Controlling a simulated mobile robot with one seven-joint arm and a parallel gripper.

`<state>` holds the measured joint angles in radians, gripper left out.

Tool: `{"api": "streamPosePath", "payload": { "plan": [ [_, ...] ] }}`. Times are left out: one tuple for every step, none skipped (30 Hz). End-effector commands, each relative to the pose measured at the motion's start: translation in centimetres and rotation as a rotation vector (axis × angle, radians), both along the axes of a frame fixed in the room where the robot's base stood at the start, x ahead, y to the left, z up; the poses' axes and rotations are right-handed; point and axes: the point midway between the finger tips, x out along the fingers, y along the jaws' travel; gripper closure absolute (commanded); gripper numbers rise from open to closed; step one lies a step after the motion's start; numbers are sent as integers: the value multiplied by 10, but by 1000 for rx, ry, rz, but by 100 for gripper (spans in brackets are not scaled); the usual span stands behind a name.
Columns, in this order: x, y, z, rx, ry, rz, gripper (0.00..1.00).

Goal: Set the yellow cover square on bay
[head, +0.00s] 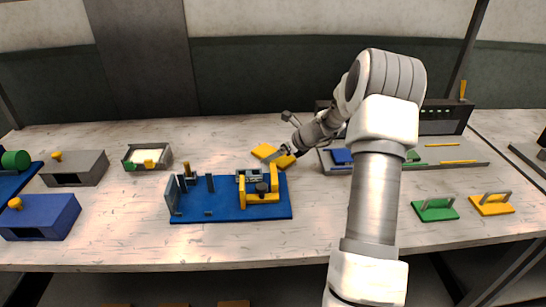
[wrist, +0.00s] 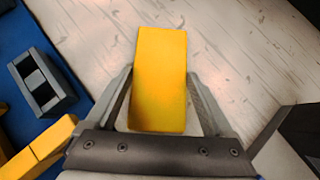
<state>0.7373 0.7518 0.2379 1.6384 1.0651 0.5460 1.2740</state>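My gripper (head: 283,155) is low over the table, just behind the blue fixture board. Its fingers meet the sides of a plain yellow slab (head: 265,151), which fills the space between them in the wrist view (wrist: 160,80). I cannot tell whether the slab touches the table. A flat yellow cover with a grey handle (head: 488,208) lies at the front right, away from my gripper. A grey tray (head: 470,167) at the back right has blue and green pieces and yellow strips on it. My arm hides part of this tray. Which spot is the bay is unclear.
The blue fixture board (head: 225,206) carries grey posts, a grey block (wrist: 42,82) and a yellow bracket (head: 262,198). A green handled cover (head: 435,215) lies front right. Grey (head: 82,167) and blue (head: 48,217) boxes stand left, near a small tray (head: 128,158). Bare table lies behind the board.

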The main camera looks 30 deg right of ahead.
Motion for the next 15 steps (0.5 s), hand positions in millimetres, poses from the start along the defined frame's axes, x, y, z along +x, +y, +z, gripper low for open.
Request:
{"api": "streamPosePath", "payload": {
  "plan": [
    [0,0,0,0,0,0,32],
    [0,0,0,0,0,0,38],
    [0,0,0,0,0,0,45],
    [0,0,0,0,0,0,50],
    [0,0,0,0,0,0,56],
    [0,0,0,0,0,0,63],
    [0,0,0,0,0,0,68],
    [0,0,0,0,0,0,71],
    [0,0,0,0,0,0,81],
    [0,0,0,0,0,0,81],
    [0,0,0,0,0,0,81],
    [0,0,0,0,0,0,81],
    [0,0,1,0,0,0,81],
    [0,0,1,0,0,0,81],
    [0,0,3,-1,-1,0,81]
  ]
}}
